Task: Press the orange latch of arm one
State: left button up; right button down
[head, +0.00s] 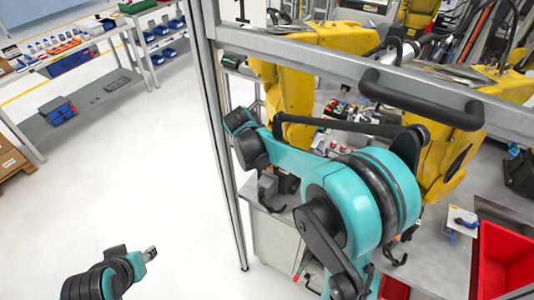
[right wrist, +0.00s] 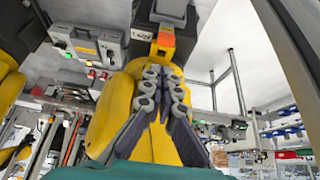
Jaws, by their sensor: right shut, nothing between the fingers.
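A small orange latch (right wrist: 166,41) shows at the upper middle of the right wrist view, beside a label plate and in front of a dark fitting. I cannot pick it out in the head view. My right gripper (right wrist: 163,85) is shut and empty; its fingertips point up towards the latch and appear just below it, with the gap in depth unclear. A yellow robot arm (right wrist: 108,112) stands behind the fingers. In the head view my right arm hides part of the cell, and its gripper is not clearly seen. My left gripper (head: 149,254) is low at left, away from the cell; its finger opening is unclear.
A grey metal frame post (head: 214,130) and a top rail with a black handle (head: 420,98) stand close to my right arm. A red bin (head: 507,262) is at lower right. The white floor at left is clear, with shelves (head: 90,110) beyond.

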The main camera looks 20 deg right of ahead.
jog(key=b+x, duration=0.1)
jog(key=x, duration=0.7)
jog(key=shift+f, duration=0.1)
